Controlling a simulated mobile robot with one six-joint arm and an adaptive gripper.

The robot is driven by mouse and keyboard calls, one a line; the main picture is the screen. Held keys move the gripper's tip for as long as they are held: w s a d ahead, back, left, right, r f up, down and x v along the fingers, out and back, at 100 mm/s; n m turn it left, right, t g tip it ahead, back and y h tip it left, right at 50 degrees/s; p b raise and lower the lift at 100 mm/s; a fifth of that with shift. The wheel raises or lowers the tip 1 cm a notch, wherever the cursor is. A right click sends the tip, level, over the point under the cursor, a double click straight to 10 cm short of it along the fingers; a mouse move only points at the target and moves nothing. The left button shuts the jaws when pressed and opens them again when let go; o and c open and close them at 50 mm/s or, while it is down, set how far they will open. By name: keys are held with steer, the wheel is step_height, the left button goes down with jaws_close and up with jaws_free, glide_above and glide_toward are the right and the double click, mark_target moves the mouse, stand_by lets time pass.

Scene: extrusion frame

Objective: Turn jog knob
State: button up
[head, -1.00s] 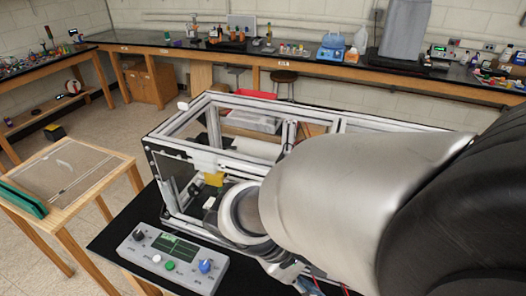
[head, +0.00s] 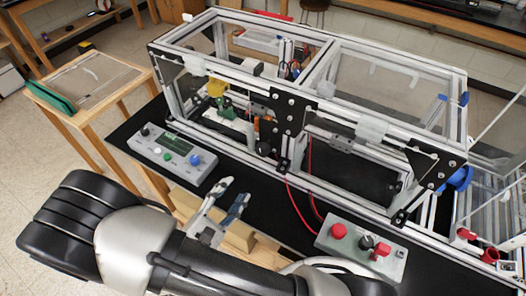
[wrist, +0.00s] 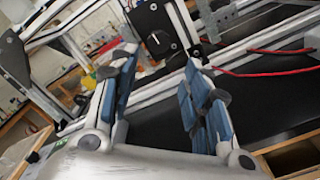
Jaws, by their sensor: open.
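A grey control box (head: 171,160) with a dark screen lies on the black bench top. It carries a black knob (head: 145,131), a large blue knob (head: 195,159) and white and green buttons. No readable label shows which knob is the jog knob. My gripper (head: 231,194) is open and empty in front of the bench, right of and nearer than this box. In the wrist view my open gripper (wrist: 161,60) has blue-padded fingers on both sides, with nothing between them. Beyond its tips, a black plate (wrist: 152,22) with a small round black part shows on the frame.
The aluminium extrusion frame (head: 330,45) with clear panels stands behind. A second grey box (head: 352,258) with red controls and a black knob lies to the right. Red cables (head: 292,200) run between. A wooden table (head: 88,80) stands left.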

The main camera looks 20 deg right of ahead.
mark_target(261, 152)
steer(key=b+x, duration=0.1)
steer(key=x, duration=1.6)
steer(key=shift+w+d+f, duration=0.1)
steer(key=shift+w+f, duration=0.05)
steer(key=shift+w, duration=0.05)
steer(key=shift+c, duration=0.4)
steer(key=c, duration=0.7)
steer(key=shift+c, duration=0.2)
